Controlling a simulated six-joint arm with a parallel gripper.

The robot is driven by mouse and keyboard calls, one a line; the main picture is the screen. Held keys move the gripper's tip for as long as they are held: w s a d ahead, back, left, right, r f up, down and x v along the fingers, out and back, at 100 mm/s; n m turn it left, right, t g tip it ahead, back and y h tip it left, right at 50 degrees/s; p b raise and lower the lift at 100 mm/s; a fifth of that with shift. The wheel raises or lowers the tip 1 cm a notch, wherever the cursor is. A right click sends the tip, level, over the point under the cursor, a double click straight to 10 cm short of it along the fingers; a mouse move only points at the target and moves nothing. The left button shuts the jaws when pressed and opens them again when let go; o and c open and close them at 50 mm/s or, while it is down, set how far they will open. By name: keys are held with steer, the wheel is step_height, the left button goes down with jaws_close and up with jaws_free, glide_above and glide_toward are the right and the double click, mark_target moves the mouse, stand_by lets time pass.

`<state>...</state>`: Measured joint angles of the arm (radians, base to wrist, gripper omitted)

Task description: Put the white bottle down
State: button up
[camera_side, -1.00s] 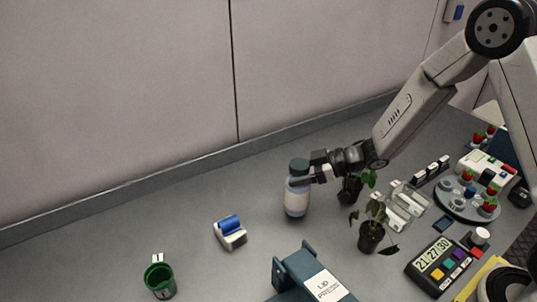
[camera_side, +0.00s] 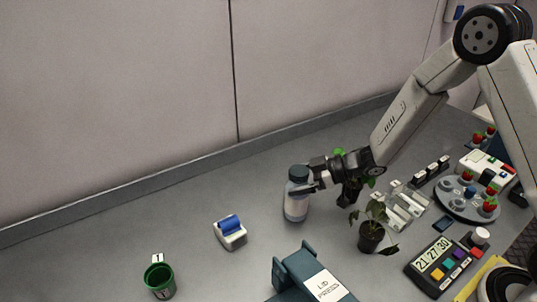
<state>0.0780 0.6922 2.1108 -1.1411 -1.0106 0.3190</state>
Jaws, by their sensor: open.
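The white bottle (camera_side: 296,207) has a dark cap and stands upright on the grey bench, near the middle of the view. My gripper (camera_side: 303,186) is open at the bottle's upper part, reaching in from the right. A finger overlaps the bottle just below the cap. I cannot tell whether it touches the bottle.
A potted plant (camera_side: 371,236) stands right of the bottle, with another plant (camera_side: 352,188) partly behind my gripper. A lid press (camera_side: 318,280) is in front. A blue-and-white device (camera_side: 230,232) and a green cup (camera_side: 160,280) sit left. The bench behind the bottle is clear.

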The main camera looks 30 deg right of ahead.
steer(key=shift+r, duration=0.15)
steer(key=v, duration=1.2)
stand_by(0.6)
steer(key=s+d+f+m+g+h, duration=0.1)
steer(key=s+d+m+h, duration=0.3)
steer(key=m+h, duration=0.55)
steer(key=s+a+g, duration=0.1)
steer(key=s, duration=0.1)
steer(key=s+g, duration=0.2)
steer(key=s, duration=0.1)
steer(key=s+a+f+m+g+h, duration=0.1)
steer(key=s, duration=0.1)
steer(key=shift+s+a+g, duration=0.3)
steer(key=shift+a, duration=0.05)
